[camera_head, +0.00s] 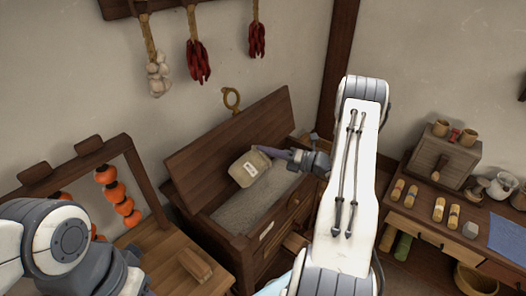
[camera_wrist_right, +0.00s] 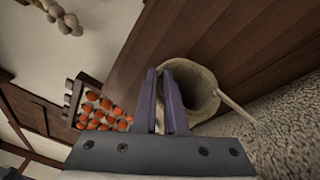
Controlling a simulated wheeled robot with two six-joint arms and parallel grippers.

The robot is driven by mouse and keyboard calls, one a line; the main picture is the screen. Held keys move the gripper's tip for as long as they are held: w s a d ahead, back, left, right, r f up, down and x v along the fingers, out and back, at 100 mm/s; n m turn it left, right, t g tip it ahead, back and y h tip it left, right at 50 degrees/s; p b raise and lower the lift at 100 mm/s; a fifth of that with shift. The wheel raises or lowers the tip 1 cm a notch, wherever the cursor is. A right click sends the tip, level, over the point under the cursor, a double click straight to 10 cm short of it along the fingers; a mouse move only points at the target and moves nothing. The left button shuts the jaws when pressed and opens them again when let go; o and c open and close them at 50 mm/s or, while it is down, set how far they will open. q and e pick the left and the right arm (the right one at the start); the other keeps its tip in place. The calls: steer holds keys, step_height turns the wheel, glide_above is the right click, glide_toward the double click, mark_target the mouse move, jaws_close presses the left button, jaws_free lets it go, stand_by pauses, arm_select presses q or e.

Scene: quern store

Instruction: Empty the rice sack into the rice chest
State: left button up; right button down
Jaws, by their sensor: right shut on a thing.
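The rice sack (camera_head: 250,169) is a small beige bag with a pale label, tilted over the open rice chest (camera_head: 210,207). My right gripper (camera_head: 272,153) is shut on the sack near its top edge and holds it above the rice (camera_head: 247,205) in the chest. In the right wrist view, the purple fingers of the right gripper (camera_wrist_right: 165,100) are at the rim of the sack (camera_wrist_right: 208,82), whose round mouth shows. A thin pale strip (camera_wrist_right: 238,108) sticks out from the rim; I cannot tell what it is. My left gripper is outside the picture.
The chest's wooden lid (camera_head: 238,132) stands open against the wall side. A wooden rack with orange fruits (camera_head: 117,195) and a bench with a wooden block (camera_head: 195,263) are at left. A table (camera_head: 425,222) with rolls, jugs and a wooden box (camera_head: 444,156) stands at right.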

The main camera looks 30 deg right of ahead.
steer(key=shift+w+d+f+m+t+y+b, duration=0.15)
steer(key=shift+d+f+m+t+b, duration=0.35)
steer(key=shift+f+m+b, duration=0.3)
steer(key=shift+s+d+f+m+t+y+b, duration=0.15)
steer(key=shift+d+f+m+t+b, duration=0.15)
steer(key=shift+d+f+m+b, duration=0.4)
steer(key=shift+w+a, duration=0.1)
steer(key=shift+a, duration=0.1)
